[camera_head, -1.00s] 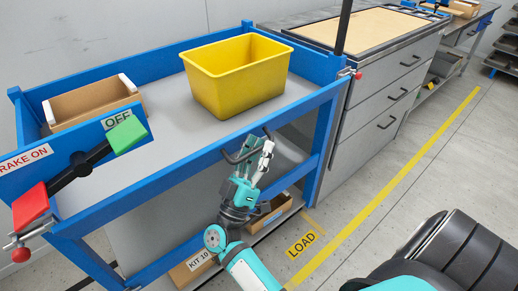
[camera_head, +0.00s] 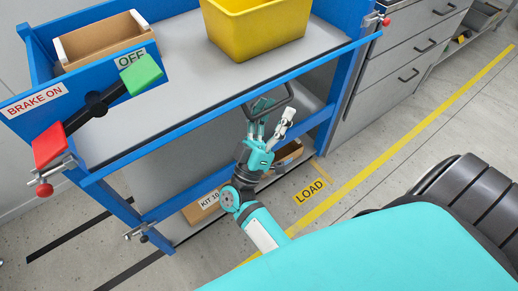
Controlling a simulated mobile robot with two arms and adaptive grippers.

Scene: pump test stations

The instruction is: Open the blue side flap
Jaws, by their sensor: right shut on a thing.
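The blue side flap (camera_head: 190,128) runs along the near long side of the blue trolley and shows as a narrow blue band. I cannot tell whether it is upright or slightly tilted. A black bow handle (camera_head: 290,94) sits at its middle. My right gripper (camera_head: 263,112) reaches up from below and is shut on this handle; its fingers partly cover it. Red-knobbed latches are at the trolley's near left corner (camera_head: 46,188) and near right corner (camera_head: 384,20). My left gripper is not in view.
A yellow bin (camera_head: 255,35) and an open cardboard box (camera_head: 105,43) stand on the deck. The end panel carries a red-and-green brake lever (camera_head: 97,104). Boxes lie on the lower shelf. Grey drawers (camera_head: 400,85) adjoin at right. The floor near the yellow line is clear.

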